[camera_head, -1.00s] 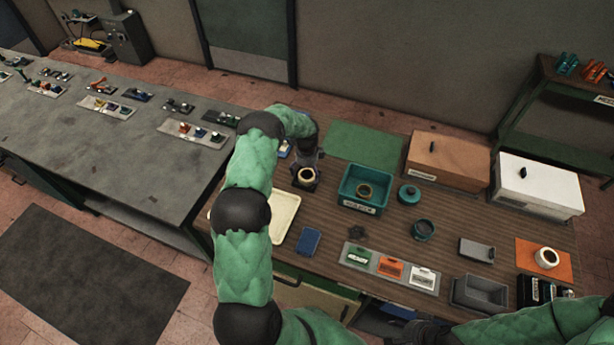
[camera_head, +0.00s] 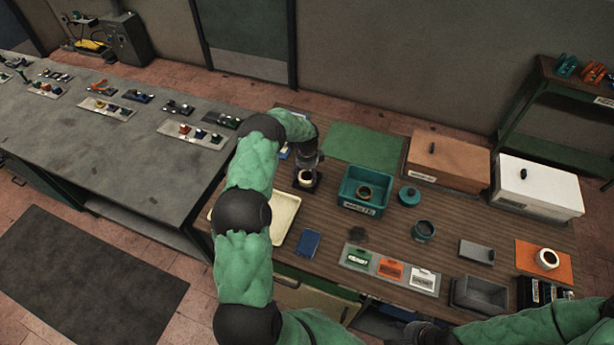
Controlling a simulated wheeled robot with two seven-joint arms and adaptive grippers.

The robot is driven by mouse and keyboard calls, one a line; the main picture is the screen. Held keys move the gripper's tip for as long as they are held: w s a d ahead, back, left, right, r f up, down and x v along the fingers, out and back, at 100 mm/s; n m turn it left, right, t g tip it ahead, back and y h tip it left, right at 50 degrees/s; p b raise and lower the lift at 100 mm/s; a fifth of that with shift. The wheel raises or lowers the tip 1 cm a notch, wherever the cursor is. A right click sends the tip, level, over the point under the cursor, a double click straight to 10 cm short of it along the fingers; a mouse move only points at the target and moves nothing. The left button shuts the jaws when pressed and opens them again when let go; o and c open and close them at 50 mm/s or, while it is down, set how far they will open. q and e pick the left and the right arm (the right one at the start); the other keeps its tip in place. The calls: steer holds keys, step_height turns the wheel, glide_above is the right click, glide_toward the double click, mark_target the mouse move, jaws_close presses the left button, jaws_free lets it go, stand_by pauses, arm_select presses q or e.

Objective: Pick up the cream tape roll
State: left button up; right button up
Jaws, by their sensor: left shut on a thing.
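The cream tape roll (camera_head: 305,176) is a small pale ring near the left part of the wooden table. My left gripper (camera_head: 306,172) is at it from above and is shut on it. A dark square pad or block (camera_head: 309,187) shows under the roll; I cannot tell whether the roll touches it. The fingers and the roll's far side are partly hidden. Of my right arm, only the sleeve and a dark part show at the bottom right; I do not make out its gripper.
A teal bin (camera_head: 362,207) holding a ring stands right of the gripper. A cream tray (camera_head: 285,214) and blue pad (camera_head: 308,243) lie nearer. A white roll (camera_head: 547,259) sits on an orange mat (camera_head: 530,247). The green mat (camera_head: 360,142) is bare.

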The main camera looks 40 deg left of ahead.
arm_select(q)
steer(key=shift+w+r, duration=0.1)
steer(key=shift+r, duration=0.35)
step_height(320, 180, up, 2)
steer(key=shift+r+b, duration=0.1)
steer(key=shift+b, duration=0.35)
steer(key=s+d+r, duration=0.1)
steer(key=r, duration=0.1)
steer(key=s+d+r, duration=0.1)
steer(key=d+r, duration=0.1)
steer(key=s+d+r, duration=0.1)
steer(key=r, duration=0.1)
steer(key=shift+d+r+b, duration=0.2)
steer(key=shift+d+b, duration=0.1)
steer(key=shift+d, duration=0.05)
steer(key=s+d+r, duration=0.1)
steer(key=d+r, duration=0.1)
steer(key=s+d+r, duration=0.2)
steer(key=s+d+r+p, duration=0.1)
steer(key=d+r, duration=0.1)
steer(key=d, duration=0.1)
steer(key=shift+s+d+r, duration=0.1)
steer(key=shift+s+r, duration=0.15)
steer(key=shift+s+f, duration=0.1)
